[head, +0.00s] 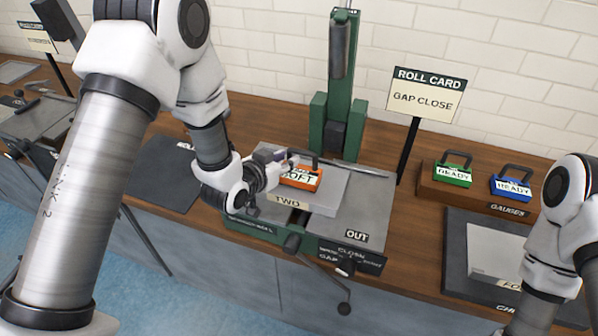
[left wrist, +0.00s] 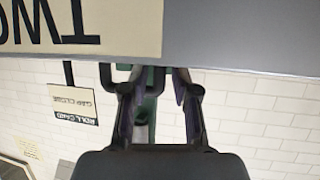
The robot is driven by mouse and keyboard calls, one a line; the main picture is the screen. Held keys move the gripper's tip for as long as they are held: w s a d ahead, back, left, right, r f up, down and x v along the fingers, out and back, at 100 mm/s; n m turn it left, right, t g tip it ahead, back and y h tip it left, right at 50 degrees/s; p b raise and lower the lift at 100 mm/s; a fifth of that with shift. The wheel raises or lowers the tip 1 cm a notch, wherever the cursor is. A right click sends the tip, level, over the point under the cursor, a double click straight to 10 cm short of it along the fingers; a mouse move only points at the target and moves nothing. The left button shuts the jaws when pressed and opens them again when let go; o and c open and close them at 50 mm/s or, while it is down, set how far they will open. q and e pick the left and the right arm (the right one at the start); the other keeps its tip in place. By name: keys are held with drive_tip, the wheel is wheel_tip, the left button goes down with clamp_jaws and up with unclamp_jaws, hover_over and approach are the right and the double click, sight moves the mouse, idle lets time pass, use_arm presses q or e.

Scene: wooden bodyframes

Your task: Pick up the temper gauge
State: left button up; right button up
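An orange block marked SOFT (head: 301,179), with a dark handle on top, sits on the grey plate labelled TWO (head: 326,195). I take it to be the temper gauge. My left gripper (head: 288,162) is close by its left end, above the plate. In the left wrist view, the gripper's two fingers (left wrist: 145,75) stand apart with no orange block visible between them. The plate's TWO label (left wrist: 80,25) shows upside down at the top there. Whether a finger touches the block is unclear. My right arm enters at the right edge; its gripper is out of frame.
The plate lies on a green machine with a tall green post (head: 341,85) behind. A wooden rack (head: 470,197) at right holds a green gauge (head: 452,175) and a blue gauge (head: 511,188), both marked READY. A ROLL CARD sign (head: 426,93) stands between.

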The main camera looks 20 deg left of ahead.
use_arm(q)
drive_tip(key=shift+w+f, duration=0.1)
clamp_jaws()
